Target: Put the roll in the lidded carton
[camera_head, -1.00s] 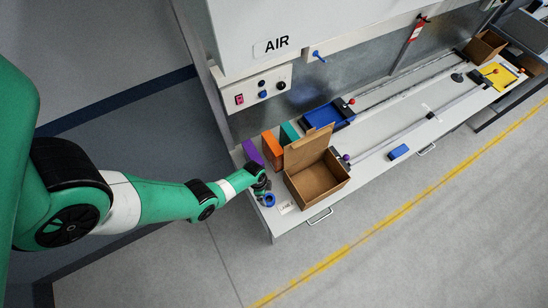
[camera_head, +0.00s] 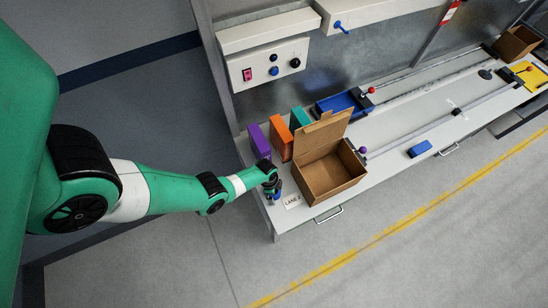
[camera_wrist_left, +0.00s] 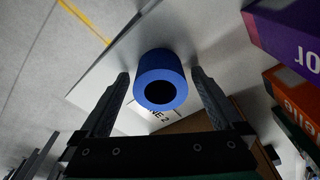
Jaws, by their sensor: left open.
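The blue roll (camera_wrist_left: 160,68) shows its dark round hole in the left wrist view. It lies between the two fingers of my left gripper (camera_wrist_left: 159,76), with visible gaps on both sides. In the head view my left gripper (camera_head: 274,187) is at the near left end of the bench and mostly covers the roll (camera_head: 277,198). The gripper is open. The lidded carton (camera_head: 333,184) is an empty brown box just right of the gripper. Its lid (camera_head: 322,136) stands raised at the back. My right gripper is not in view.
Purple (camera_head: 259,140), orange (camera_head: 280,138) and teal (camera_head: 299,118) boxes stand behind the gripper and carton. A LANE 2 label (camera_head: 292,202) lies between roll and carton. A blue tray (camera_head: 343,102), rails and a blue block (camera_head: 419,149) are farther right.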

